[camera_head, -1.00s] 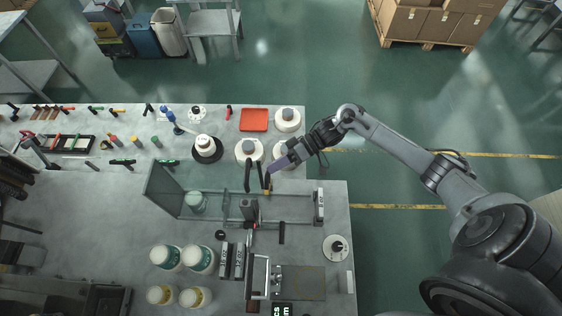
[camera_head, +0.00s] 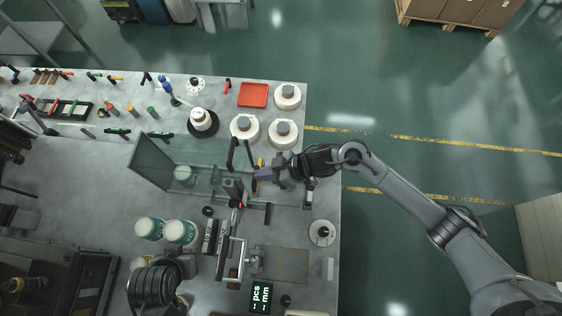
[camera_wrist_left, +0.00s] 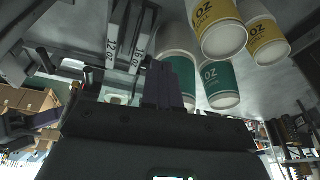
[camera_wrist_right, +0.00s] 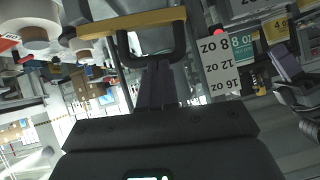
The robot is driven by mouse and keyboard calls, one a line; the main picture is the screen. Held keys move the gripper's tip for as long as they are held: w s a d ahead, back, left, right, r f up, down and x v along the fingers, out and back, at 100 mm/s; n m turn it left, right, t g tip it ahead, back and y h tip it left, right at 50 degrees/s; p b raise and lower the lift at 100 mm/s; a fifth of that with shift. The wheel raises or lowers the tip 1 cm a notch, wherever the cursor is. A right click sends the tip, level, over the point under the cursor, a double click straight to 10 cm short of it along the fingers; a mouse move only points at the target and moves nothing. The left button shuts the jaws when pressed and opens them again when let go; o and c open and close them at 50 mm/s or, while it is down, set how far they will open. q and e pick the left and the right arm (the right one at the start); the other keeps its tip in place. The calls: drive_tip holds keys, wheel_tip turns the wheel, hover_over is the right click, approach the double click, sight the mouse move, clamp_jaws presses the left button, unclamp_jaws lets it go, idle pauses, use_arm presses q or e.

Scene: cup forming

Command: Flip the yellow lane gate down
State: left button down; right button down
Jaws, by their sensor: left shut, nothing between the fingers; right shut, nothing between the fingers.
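The yellow lane gate is a thin yellow bar (camera_wrist_right: 150,20) crossing the top of the right wrist view, with a black handle loop below it. In the head view only a small yellow piece (camera_head: 260,163) shows beside the dark uprights at the clear-walled lane. My right gripper (camera_head: 262,174) is shut and empty, close beside that yellow piece. In the right wrist view its fingertips (camera_wrist_right: 157,66) lie just under the black loop; I cannot tell if they touch. My left gripper (camera_wrist_left: 168,65) is shut and empty near the green- and yellow-labelled cups.
Green-labelled cups (camera_head: 180,232) stand left of the size-label blocks (camera_head: 213,236). A clear panel (camera_head: 150,160) borders the lane. White round containers (camera_head: 283,132) and a red tray (camera_head: 253,95) stand behind. A size sign (camera_wrist_right: 222,66) is right of my right fingers.

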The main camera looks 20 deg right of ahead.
drive_tip(key=shift+s+a+f, duration=0.4)
drive_tip(key=shift+s+f, duration=0.25)
drive_tip(key=shift+f, duration=0.1)
drive_tip(key=s+d+r+p, duration=0.3)
drive_tip(key=d+r, duration=0.5)
drive_tip(key=r, duration=0.1)
drive_tip(key=shift+d+r, duration=0.35)
drive_tip(key=shift+r, duration=0.05)
idle(0.6)
